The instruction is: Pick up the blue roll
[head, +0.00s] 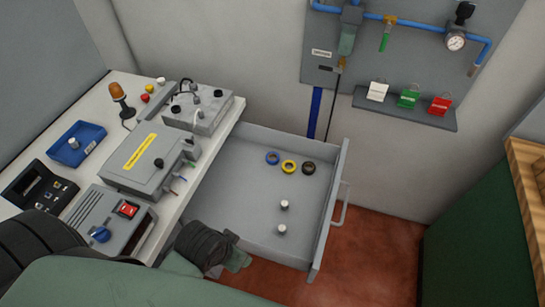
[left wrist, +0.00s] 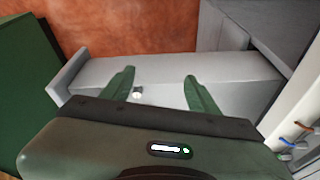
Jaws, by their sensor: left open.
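The blue roll (head: 272,158) lies flat on the floor of the open grey drawer (head: 235,165), near its back wall. A yellow roll (head: 289,167) and a black roll (head: 308,168) lie to its right in a row. My left gripper (head: 238,262) is low, at the drawer's near end, well short of the blue roll. In the left wrist view its two green fingers (left wrist: 158,77) are spread with nothing between the tips. The blue roll does not show there. My right gripper is not in view.
Two small white-topped pieces (head: 283,205) stand in the drawer between my left gripper and the rolls. The drawer walls surround the rolls. A white bench (head: 180,195) with grey boxes stands left.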

